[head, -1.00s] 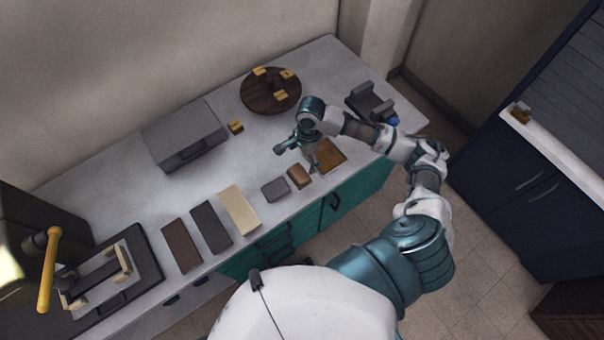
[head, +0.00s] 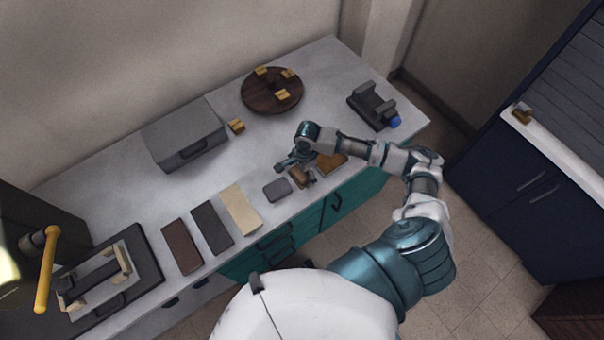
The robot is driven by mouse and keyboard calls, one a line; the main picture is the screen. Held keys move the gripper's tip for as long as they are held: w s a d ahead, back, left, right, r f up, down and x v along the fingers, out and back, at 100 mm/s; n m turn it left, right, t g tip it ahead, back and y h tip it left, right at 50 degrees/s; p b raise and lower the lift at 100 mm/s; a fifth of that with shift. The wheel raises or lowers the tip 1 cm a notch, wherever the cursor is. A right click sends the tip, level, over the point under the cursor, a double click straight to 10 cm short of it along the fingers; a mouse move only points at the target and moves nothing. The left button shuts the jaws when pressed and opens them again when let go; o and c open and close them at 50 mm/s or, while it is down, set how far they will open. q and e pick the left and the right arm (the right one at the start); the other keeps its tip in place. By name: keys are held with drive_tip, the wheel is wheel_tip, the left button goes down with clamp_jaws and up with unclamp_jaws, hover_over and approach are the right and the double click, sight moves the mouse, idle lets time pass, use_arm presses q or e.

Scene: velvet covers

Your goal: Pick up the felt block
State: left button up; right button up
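Two small blocks lie near the front edge of the counter: a grey one with rounded corners (head: 276,189) and a brown one (head: 297,176). I cannot tell by sight which is felt. My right gripper (head: 306,177) points down at the brown block, with its fingers right at it and hiding part of it. Whether the fingers are open or closed on it is too small to tell. The grey block is apart from the gripper, just to its left. My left gripper is not in view.
A tan-brown sheet (head: 331,163) lies right of the gripper, partly under my arm. Dark brown (head: 182,246), dark grey (head: 212,227) and cream (head: 240,208) strips lie to the left. A grey case (head: 184,135) and a round wooden board (head: 271,91) stand behind. The counter's middle is clear.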

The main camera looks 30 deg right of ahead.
drive_tip(key=shift+a+r, duration=0.1)
drive_tip(key=shift+a, duration=0.3)
drive_tip(key=c, duration=0.8)
drive_tip(key=shift+c, duration=0.3)
drive_tip(key=shift+d, duration=0.4)
drive_tip(key=shift+d+r, duration=0.15)
wheel_tip(320, 180, up, 3)
drive_tip(key=shift+r+p, duration=0.1)
drive_tip(key=shift+p, duration=0.2)
drive_tip(key=s+a, duration=0.4)
drive_tip(key=a, duration=0.1)
drive_tip(key=s+a+r, duration=0.1)
drive_tip(key=s+a, duration=0.1)
drive_tip(key=shift+s+a+p, duration=0.3)
drive_tip(key=shift+s+p, duration=0.05)
drive_tip(key=s+a, duration=0.1)
drive_tip(key=s, duration=0.1)
drive_tip(key=s+a, duration=0.1)
drive_tip(key=a, duration=0.1)
drive_tip(key=shift+s+a+r, duration=0.1)
drive_tip(key=shift+s+r, duration=0.05)
drive_tip(key=shift+s, duration=0.2)
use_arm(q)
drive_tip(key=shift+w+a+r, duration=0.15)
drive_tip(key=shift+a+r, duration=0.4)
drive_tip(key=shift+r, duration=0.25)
use_arm(e)
drive_tip(key=shift+s+a, duration=0.45)
drive_tip(key=shift+a, duration=0.1)
